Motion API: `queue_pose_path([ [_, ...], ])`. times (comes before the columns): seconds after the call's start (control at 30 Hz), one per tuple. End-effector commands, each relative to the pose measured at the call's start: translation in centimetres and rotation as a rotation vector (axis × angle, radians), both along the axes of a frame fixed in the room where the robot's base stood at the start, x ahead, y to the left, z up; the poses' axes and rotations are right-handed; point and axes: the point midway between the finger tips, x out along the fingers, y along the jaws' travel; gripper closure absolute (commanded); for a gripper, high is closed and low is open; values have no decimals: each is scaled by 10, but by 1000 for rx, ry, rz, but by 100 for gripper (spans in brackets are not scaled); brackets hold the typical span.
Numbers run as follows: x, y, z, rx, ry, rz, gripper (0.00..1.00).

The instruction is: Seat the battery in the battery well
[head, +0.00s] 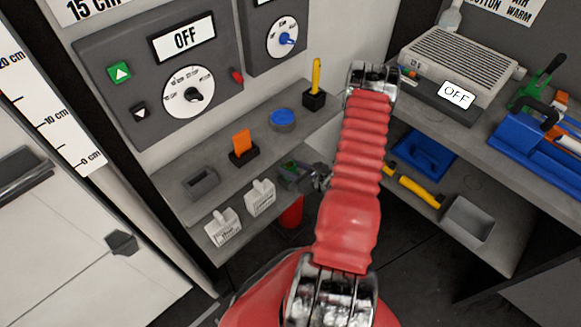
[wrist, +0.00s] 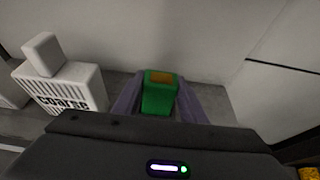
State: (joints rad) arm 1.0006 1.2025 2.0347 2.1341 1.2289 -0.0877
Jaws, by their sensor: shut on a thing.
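My gripper (head: 296,175) is at the lower shelf, to the right of two white blocks. In the wrist view its two fingers (wrist: 159,97) are closed on the sides of a green block with an orange-brown top, which looks like the battery (wrist: 159,98). In the head view only a little green shows at the jaws, and the arm covers part of that area. A small dark grey open box (head: 200,184) on the shelf above may be the battery well; I cannot tell for sure.
The upper shelf (head: 262,158) above the gripper holds an orange piece (head: 241,143) and a blue round tin (head: 282,119). A red cylinder (head: 291,212) stands below.

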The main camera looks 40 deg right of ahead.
Motion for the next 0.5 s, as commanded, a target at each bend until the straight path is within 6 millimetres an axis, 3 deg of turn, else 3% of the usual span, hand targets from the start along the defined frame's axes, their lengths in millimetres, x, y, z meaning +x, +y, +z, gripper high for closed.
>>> queue_pose_path([
  [0.5,0,0,-9,-1,-1,0,98],
])
